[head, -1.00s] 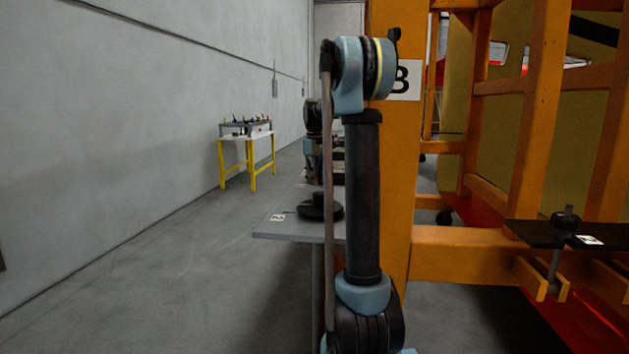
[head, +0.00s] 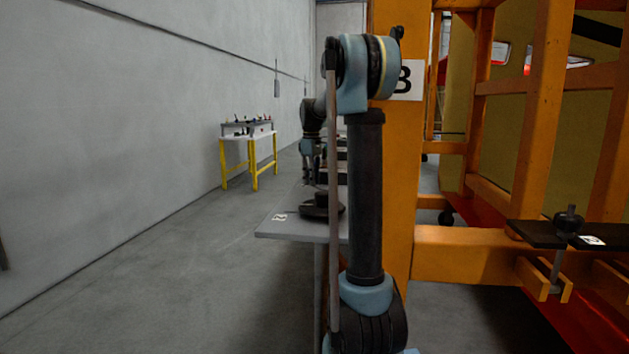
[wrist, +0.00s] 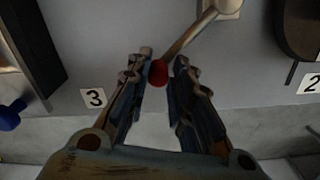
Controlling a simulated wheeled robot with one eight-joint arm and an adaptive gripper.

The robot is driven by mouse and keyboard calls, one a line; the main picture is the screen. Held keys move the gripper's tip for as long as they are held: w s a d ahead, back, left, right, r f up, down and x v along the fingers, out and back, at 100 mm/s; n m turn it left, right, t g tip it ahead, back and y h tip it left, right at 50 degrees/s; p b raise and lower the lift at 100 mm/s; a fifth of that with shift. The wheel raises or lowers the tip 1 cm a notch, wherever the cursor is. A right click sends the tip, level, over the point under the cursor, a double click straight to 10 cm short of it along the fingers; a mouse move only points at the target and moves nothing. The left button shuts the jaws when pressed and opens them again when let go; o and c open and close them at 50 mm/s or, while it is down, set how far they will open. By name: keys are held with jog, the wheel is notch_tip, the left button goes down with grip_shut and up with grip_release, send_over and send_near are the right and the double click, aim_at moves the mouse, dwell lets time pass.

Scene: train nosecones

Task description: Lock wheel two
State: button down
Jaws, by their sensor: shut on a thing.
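In the wrist view my gripper (wrist: 160,75) is closed in around a red knob (wrist: 158,73), which sits between its fingertips. The knob is on the end of a metal lever (wrist: 190,36) running up to a light mount (wrist: 226,8). A label "2" (wrist: 312,84) shows at the right edge, below a dark rounded part (wrist: 302,28). A label "3" (wrist: 93,98) lies left of my gripper. In the head view my gripper (head: 311,182) points down over the grey table, partly hidden by my arm.
The grey table (head: 290,234) carries a black round base (head: 318,208). An orange frame (head: 455,245) stands close on the right, with a black clamp knob (head: 568,220). A yellow-legged bench (head: 247,140) is farther back left. The floor at left is clear.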

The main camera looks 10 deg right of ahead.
jog(key=s+a+n, duration=0.1)
jog(key=n, duration=0.1)
jog(key=s+a+n, duration=0.1)
jog(key=n, duration=0.1)
jog(key=shift+s+a, duration=0.2)
jog(key=shift+a, duration=0.15)
jog(key=n, duration=0.1)
jog(key=s+a+n, duration=0.1)
jog(key=shift+s+n, duration=0.3)
jog(key=shift+n, duration=0.1)
jog(key=shift+s+a+f+n, duration=0.1)
jog(key=shift+s+a+n, duration=0.25)
jog(key=shift+s+n, duration=0.55)
jog(key=c, duration=1.5)
grip_release()
jog(key=shift+w, duration=0.15)
notch_tip(320, 180, up, 12)
jog(key=shift+f, duration=0.1)
